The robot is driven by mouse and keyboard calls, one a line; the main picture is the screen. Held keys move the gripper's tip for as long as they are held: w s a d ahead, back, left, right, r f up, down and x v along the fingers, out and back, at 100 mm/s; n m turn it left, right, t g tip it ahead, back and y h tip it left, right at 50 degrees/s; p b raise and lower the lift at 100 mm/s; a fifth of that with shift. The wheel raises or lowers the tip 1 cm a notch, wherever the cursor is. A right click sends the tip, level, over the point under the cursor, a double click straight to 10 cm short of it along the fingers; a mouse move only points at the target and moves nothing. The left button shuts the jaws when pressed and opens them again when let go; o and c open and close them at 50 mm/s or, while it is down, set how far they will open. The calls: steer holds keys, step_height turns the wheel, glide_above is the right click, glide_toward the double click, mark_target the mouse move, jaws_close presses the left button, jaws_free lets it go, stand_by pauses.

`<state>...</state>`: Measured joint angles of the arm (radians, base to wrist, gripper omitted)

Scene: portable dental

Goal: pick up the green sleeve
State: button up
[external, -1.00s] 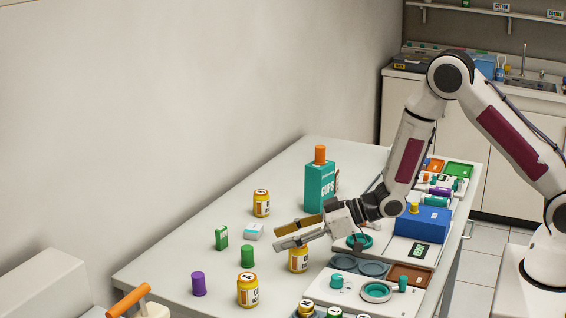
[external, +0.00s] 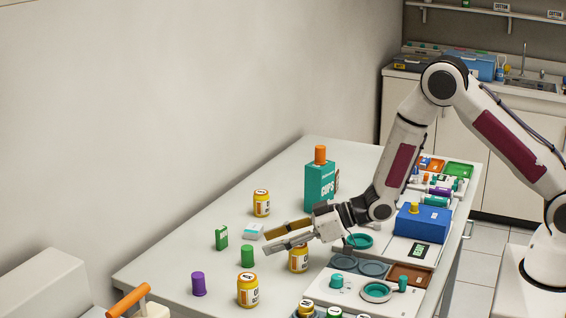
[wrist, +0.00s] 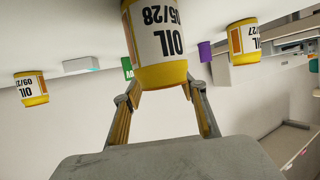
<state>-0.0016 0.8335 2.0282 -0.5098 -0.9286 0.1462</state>
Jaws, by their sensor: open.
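The green sleeve (external: 247,256) is a small upright green cylinder on the table, left of my gripper in the external view. My gripper (external: 264,240) is open and empty, its fingers pointing toward the sleeve's side of the table from above a yellow oil jar (external: 298,259). In the wrist view the scene appears upside down, and an oil jar (wrist: 166,48) fills the space beyond my open gripper (wrist: 161,92). A green patch (wrist: 127,68) shows beside that jar; I cannot tell whether it is the sleeve or the green box.
A green box (external: 221,238) and a white-teal box (external: 253,231) stand behind the sleeve. A purple cylinder (external: 198,284) and another oil jar (external: 248,290) are in front, with a third jar (external: 261,203) farther back. A tall teal cups box (external: 320,187) stands behind my gripper.

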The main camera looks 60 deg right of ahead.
mark_target(248, 248)
steer(key=shift+d+x, duration=0.2)
steer(key=shift+x, duration=2.4)
steer(key=shift+w, duration=0.1)
steer(key=c, duration=0.7)
